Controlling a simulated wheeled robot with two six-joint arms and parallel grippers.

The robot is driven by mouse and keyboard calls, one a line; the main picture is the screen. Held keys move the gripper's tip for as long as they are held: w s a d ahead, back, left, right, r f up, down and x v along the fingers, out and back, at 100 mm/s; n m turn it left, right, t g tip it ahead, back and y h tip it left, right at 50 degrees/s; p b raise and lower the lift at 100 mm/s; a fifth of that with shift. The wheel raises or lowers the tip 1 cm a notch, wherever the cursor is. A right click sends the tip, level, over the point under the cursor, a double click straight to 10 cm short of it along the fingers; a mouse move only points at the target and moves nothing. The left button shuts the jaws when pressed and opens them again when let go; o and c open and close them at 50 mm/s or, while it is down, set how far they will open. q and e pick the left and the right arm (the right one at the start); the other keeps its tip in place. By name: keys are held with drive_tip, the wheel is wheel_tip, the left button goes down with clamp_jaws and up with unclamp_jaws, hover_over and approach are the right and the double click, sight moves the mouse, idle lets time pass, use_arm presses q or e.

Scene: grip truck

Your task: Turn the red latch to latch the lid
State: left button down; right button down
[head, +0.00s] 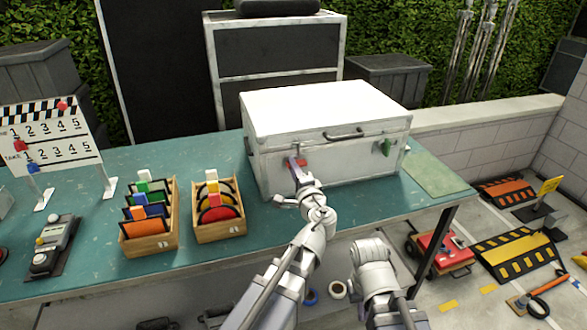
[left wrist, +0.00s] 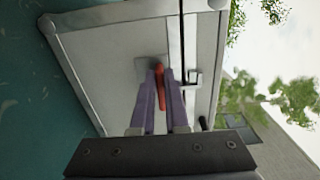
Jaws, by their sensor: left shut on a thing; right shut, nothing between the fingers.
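The white case (head: 325,135) stands on the teal table with its lid down. The red latch (head: 301,162) is on the left of the case front, partly hidden by my gripper. In the left wrist view the red latch (left wrist: 162,86) sits between the two fingers. My left gripper (head: 297,168) is shut on it; it also shows in the left wrist view (left wrist: 161,88). A green latch (head: 386,147) is on the right of the case front. A dark handle (head: 343,134) is between the latches. My right gripper is not visible; only its arm shows at the bottom.
Two wooden boxes of coloured discs and cards, the left one (head: 150,240) and the right one (head: 220,226), stand left of the case. A grey device (head: 54,246) and a numbered clapper board (head: 50,140) are further left. A green mat (head: 435,174) lies right of the case.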

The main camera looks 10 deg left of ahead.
use_arm(q)
drive_tip(key=shift+f, duration=0.1)
idle(0.5)
drive_tip(key=c, duration=0.9)
unclamp_jaws()
drive_tip(key=shift+s, duration=0.15)
